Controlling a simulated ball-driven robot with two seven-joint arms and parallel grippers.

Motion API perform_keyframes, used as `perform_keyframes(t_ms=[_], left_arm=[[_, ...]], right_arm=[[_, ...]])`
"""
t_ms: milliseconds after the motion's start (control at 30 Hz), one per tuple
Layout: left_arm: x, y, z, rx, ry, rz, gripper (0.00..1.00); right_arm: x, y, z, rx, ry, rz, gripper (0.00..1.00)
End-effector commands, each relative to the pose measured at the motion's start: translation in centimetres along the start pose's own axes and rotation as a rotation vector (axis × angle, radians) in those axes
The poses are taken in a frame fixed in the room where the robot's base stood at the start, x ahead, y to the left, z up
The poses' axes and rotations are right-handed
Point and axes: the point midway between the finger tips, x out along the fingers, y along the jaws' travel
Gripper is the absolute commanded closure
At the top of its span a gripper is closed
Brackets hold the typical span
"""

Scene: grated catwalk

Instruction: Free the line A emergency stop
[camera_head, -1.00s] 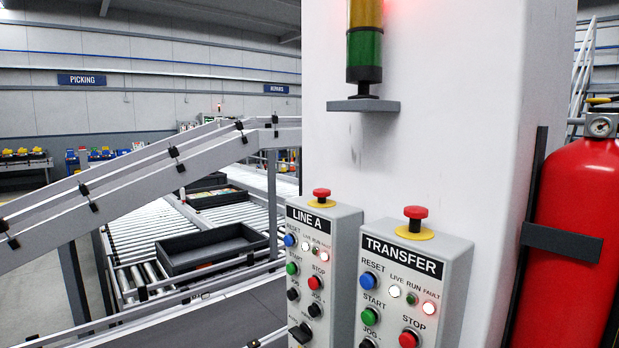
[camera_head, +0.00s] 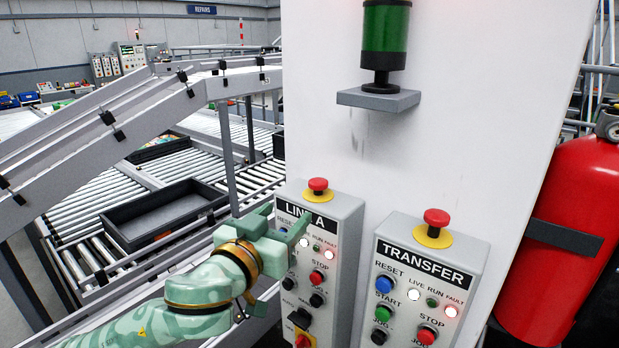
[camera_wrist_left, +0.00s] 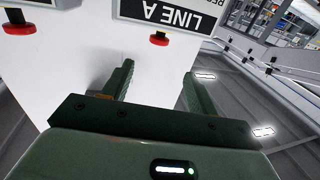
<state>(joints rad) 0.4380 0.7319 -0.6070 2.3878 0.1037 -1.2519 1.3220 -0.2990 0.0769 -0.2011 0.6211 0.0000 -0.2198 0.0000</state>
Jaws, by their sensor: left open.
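The line A emergency stop (camera_head: 318,185) is a red mushroom button on a yellow collar, at the top of the grey LINE A box (camera_head: 346,222). It also shows in the left wrist view (camera_wrist_left: 160,38), where the LINE A label is upside down. My left gripper (camera_head: 281,221) is open and empty in front of the box, below and left of the button, and covers part of the label and the reset button. In the left wrist view, its fingers (camera_wrist_left: 158,82) point toward the button, apart from it. My right gripper is out of view.
The TRANSFER box (camera_head: 458,262) stands close on the right with its own red stop button (camera_head: 436,217). A white column (camera_head: 440,120) with a stack light (camera_head: 385,40) rises behind. A red extinguisher (camera_head: 560,250) is at right. Roller conveyors with a dark tray (camera_head: 165,222) lie left.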

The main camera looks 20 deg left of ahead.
Motion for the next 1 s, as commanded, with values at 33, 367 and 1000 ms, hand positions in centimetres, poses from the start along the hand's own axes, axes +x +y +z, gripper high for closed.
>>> perform_keyframes(t_ms=[33,367,1000], left_arm=[[1.0,0.0,-0.2,0.001,0.002,-0.001,0.42],[9.4,-0.1,-0.3,0.002,0.002,-0.002,0.42],[14.7,0.0,0.1,0.001,0.0,0.001,0.42]], right_arm=[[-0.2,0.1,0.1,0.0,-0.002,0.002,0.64],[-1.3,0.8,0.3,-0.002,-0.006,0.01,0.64],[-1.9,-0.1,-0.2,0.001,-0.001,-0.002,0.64]])
